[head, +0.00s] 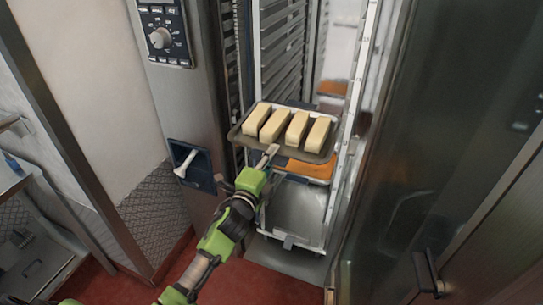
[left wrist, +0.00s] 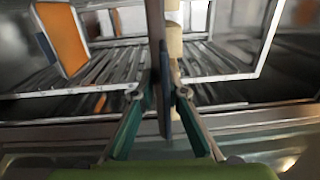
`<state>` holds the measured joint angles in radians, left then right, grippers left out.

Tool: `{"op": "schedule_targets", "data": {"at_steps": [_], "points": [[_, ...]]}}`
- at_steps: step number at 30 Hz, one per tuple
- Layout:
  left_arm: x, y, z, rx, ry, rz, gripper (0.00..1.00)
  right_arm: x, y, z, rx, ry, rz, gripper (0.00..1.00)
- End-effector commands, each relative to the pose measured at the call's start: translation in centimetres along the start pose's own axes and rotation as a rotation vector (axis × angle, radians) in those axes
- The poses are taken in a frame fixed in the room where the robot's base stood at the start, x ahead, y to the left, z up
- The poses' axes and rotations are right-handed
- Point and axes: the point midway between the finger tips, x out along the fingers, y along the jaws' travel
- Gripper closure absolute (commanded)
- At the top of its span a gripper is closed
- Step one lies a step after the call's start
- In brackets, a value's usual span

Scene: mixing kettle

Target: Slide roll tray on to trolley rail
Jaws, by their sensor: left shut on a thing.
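The roll tray (head: 240,133) is a dark shallow tray bearing several pale oblong rolls (head: 277,123) side by side. It is at the front opening of the trolley (head: 347,125), between its uprights. My left gripper (head: 268,157) is shut on the tray's near edge. In the left wrist view the tray (left wrist: 156,50) shows edge-on between my gripper's fingers (left wrist: 162,95), with pale rolls (left wrist: 174,45) beside it. The trolley rails (head: 285,50) show above the tray. Whether the tray's sides rest on rails is hidden. My right gripper is not in view.
Just below the tray, an orange-topped tray (head: 309,169) sits in the trolley. A steel cabinet with a control dial (head: 161,38) and a handle (head: 185,163) stands to the left. A dark steel door (head: 440,130) closes in the right side. Red floor (head: 255,285) lies in front.

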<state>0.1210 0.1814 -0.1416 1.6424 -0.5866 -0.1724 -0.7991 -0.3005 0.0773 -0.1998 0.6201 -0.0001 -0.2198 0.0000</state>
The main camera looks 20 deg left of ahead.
Motion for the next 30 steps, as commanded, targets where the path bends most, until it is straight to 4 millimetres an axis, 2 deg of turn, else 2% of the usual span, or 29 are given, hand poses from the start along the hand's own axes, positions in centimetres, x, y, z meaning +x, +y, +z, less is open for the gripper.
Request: {"op": "schedule_targets", "data": {"at_steps": [2,21,30], "points": [[0.7,-0.6,-0.1,0.001,0.003,-0.014,1.00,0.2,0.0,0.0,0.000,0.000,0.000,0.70],[5.1,-0.4,-0.1,0.000,0.003,-0.013,1.00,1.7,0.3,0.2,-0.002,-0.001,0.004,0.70],[6.0,-0.5,-0.1,0.000,0.003,-0.013,1.00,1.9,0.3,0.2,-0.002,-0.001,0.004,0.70]]}}
